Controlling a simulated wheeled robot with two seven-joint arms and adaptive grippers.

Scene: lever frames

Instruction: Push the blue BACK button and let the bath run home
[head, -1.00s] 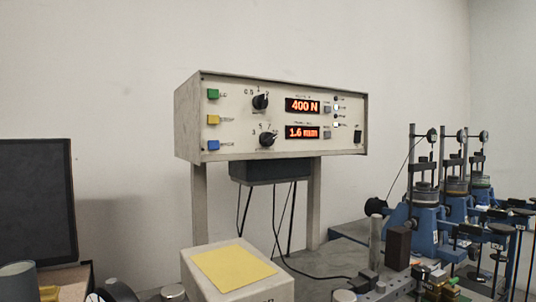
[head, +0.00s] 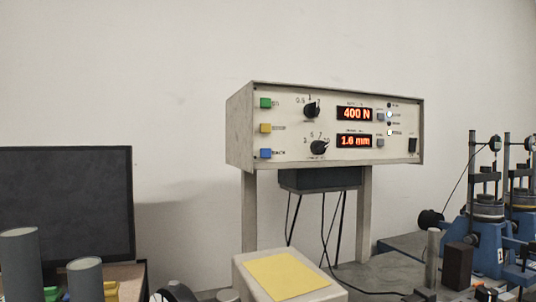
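The small label beside the blue button is too blurred to read now. The upper red display (head: 354,114) reads 400 N and the lower one (head: 354,141) reads 1.6 mm. Nothing touches the blue button. The bath cannot be made out for certain. I cannot make out either gripper in the head view.
The control box stands on two posts above the bench. Below it is a pale block with a yellow top sheet (head: 287,277). A dark screen (head: 75,205) and grey cylinders (head: 20,262) are at left. Blue test frames (head: 487,240) stand at right. The space before the buttons is clear.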

